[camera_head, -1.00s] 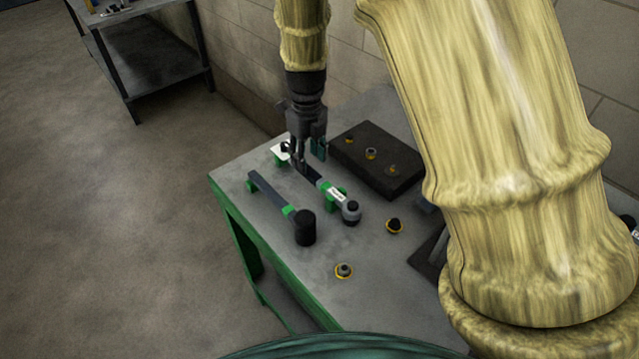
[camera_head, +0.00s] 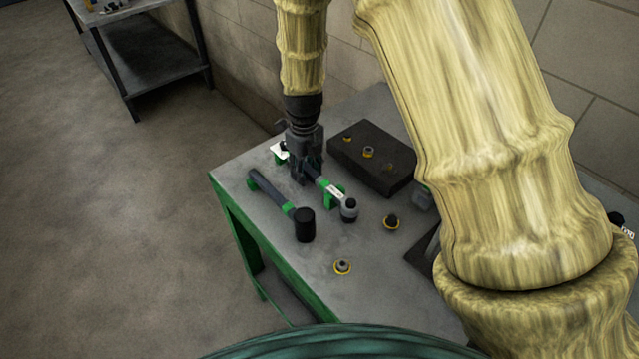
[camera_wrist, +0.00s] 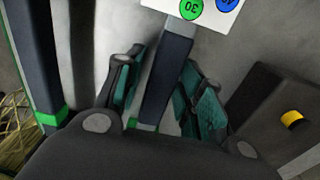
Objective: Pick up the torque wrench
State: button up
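The torque wrench (camera_head: 332,191) has a dark handle, a green and white middle and a round grey ratchet head. It lies on the grey bench, head towards the near side. My gripper (camera_head: 302,180) points down over its handle. In the wrist view, the dark handle (camera_wrist: 168,75) runs between the two teal-padded fingers of my gripper (camera_wrist: 163,85). The fingers stand apart on either side of it, open. The lowest part of the handle is hidden behind the gripper body, and I cannot tell whether either finger touches it.
A dark block (camera_head: 372,172) with fittings stands close on the right. A white card (camera_wrist: 205,8) lies beyond the handle end. Small ringed fittings (camera_head: 342,267) sit on the near bench (camera_head: 300,283).

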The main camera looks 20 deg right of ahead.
aim_at(306, 167)
grip_shut()
jog(key=shift+r, duration=0.1)
jog(key=shift+w+r, duration=0.1)
jog(key=shift+r, duration=0.35)
notch_tip(306, 167, up, 9)
jog(key=shift+r+b, duration=0.1)
jog(key=shift+b, duration=0.9)
jog(key=shift+c, duration=2.2)
grip_release()
grip_shut()
